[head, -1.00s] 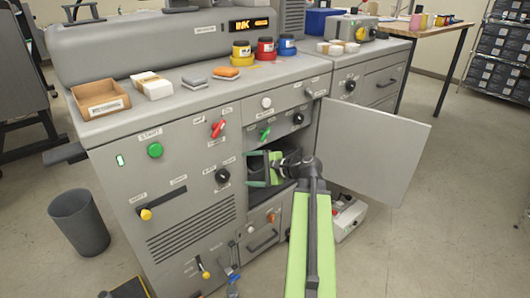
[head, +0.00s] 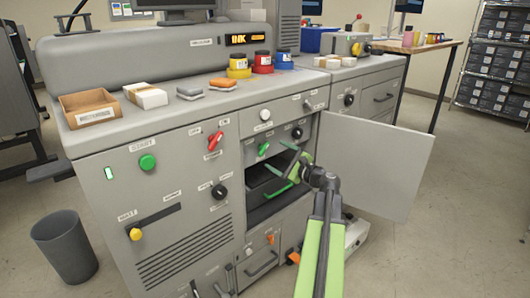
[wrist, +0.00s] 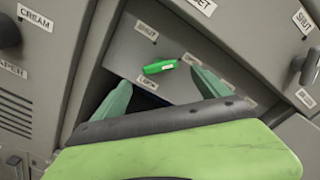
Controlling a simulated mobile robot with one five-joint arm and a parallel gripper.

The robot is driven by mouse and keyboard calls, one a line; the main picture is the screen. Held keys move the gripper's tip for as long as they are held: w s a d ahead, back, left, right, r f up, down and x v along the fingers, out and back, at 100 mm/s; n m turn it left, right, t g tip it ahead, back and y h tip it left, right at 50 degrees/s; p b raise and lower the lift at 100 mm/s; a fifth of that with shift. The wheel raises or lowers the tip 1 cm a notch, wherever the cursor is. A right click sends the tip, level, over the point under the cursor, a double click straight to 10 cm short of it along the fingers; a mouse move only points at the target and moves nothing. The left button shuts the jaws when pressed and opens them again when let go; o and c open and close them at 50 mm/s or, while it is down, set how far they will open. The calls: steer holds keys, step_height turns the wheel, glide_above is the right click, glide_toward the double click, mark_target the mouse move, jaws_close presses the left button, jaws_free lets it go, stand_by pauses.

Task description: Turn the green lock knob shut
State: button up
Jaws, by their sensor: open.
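The green lock knob (head: 263,149) is a small bar handle on the grey machine front, above an open dark compartment. In the wrist view the knob (wrist: 160,67) lies nearly level, its right end toward a label that seems to read OPEN. A SHUT label is up and left of it, and a LOCK label is below. My gripper (head: 279,158) is open and empty, just right of and below the knob in the head view. In the wrist view its green fingertips (wrist: 163,88) stand either side of the knob, apart from it in the picture.
The open grey door (head: 375,165) stands right of my arm. A dark tray (head: 268,192) with a green handle is in the compartment. A black knob (head: 297,132), red lever (head: 215,141) and green START button (head: 147,162) are nearby. A bin (head: 64,247) stands on the floor left.

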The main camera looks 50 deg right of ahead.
mark_target(265, 149)
steer(key=w, duration=0.7)
steer(key=shift+d, duration=0.25)
